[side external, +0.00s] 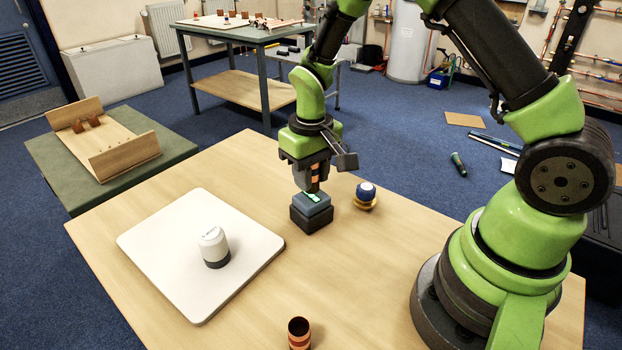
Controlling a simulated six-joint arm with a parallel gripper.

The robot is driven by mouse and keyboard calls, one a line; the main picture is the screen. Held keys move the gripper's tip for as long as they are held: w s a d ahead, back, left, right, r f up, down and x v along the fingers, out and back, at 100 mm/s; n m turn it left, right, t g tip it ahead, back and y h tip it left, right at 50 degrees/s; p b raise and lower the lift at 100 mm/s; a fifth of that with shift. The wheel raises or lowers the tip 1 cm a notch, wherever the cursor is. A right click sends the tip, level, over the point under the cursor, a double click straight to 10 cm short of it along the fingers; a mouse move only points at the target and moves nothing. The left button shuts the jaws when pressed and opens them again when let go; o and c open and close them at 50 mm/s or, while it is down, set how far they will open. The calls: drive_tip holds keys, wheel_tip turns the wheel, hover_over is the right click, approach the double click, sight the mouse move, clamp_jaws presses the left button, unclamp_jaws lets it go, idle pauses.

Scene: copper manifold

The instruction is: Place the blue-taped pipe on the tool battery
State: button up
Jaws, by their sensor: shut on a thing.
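My gripper (314,184) points down over the tool battery (311,222), a dark block with a blue-grey top and a bright green mark. It is shut on a short copper-coloured pipe (315,171) with dark bands, mostly hidden by the fingers. I take this to be the blue-taped pipe, but the tape's colour is not clear at this size. The pipe is upright above the battery's top. I cannot tell whether its lower end touches the battery.
A blue-and-white round object on a yellow base (366,195) stands close right of the battery. A white board (165,240) holds a white-and-dark canister (213,246). A copper pipe with red and dark bands (299,333) stands at the front edge. The wooden table between is clear.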

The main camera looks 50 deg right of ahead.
drive_tip(key=shift+f, duration=0.7)
drive_tip(key=o, duration=0.9)
drive_tip(key=shift+f, duration=0.1)
wheel_tip(320, 180, up, 12)
drive_tip(key=shift+r, duration=0.15)
drive_tip(key=s+a+r+m+t+y, duration=0.1)
drive_tip(key=s+a+r+t, duration=0.1)
drive_tip(key=s+r, duration=0.4)
drive_tip(key=s+a+r+t+y, duration=0.1)
drive_tip(key=s+r+t, duration=0.4)
drive_tip(key=s, duration=0.6)
drive_tip(key=shift+a+r+m, duration=0.35)
drive_tip(key=shift+a+m, duration=0.05)
